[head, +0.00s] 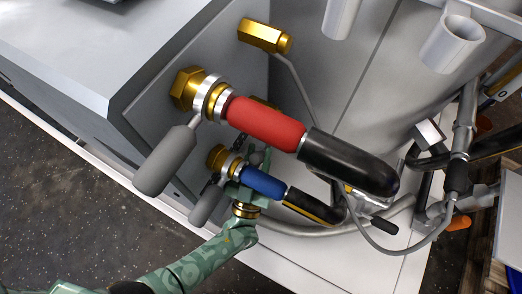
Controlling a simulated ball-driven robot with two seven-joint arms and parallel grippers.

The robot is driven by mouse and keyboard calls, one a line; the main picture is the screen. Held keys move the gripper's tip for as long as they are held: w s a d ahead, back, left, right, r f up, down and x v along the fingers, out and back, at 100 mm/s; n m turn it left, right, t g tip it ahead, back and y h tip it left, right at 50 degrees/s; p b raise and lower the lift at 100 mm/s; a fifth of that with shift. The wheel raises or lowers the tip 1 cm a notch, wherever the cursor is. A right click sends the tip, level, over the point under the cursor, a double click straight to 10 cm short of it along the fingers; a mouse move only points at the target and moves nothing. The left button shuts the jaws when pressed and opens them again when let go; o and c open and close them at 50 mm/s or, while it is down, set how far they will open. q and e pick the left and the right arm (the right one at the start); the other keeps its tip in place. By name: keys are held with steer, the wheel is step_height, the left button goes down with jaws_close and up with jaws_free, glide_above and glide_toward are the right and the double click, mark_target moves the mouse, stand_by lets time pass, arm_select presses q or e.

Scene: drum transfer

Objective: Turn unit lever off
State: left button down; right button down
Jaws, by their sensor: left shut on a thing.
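A grey unit (190,60) carries two hose connections on its angled side panel. The upper one has a brass nut, a red sleeve (265,122) and a thick grey lever handle (165,161) hanging down to the left. The lower one has a blue sleeve (263,184) and a smaller grey lever handle (207,204), also hanging down to the left. My left gripper (250,174), on the green arm, is at the lower connection, with green parts above and below the blue sleeve's left end. It seems shut around that fitting; its fingers are partly hidden. My right gripper is not in view.
A black hose end (348,162) curves down from the red sleeve. Grey pipes, a thin cable and an orange handle (458,222) crowd the right side. A brass fitting (265,36) sits higher on the panel. Dark floor (90,215) lies open at the lower left.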

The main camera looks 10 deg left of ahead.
arm_select(q)
steer(key=shift+s+f, duration=0.2)
steer(key=shift+f, duration=0.05)
stand_by(0.3)
steer(key=c, duration=1.2)
jaws_free()
steer(key=shift+t, duration=0.3)
steer(key=shift+o, duration=0.2)
steer(key=v, duration=1.1)
steer(key=shift+s+f, duration=0.15)
steer(key=shift+s, duration=0.3)
steer(key=shift+o, duration=0.2)
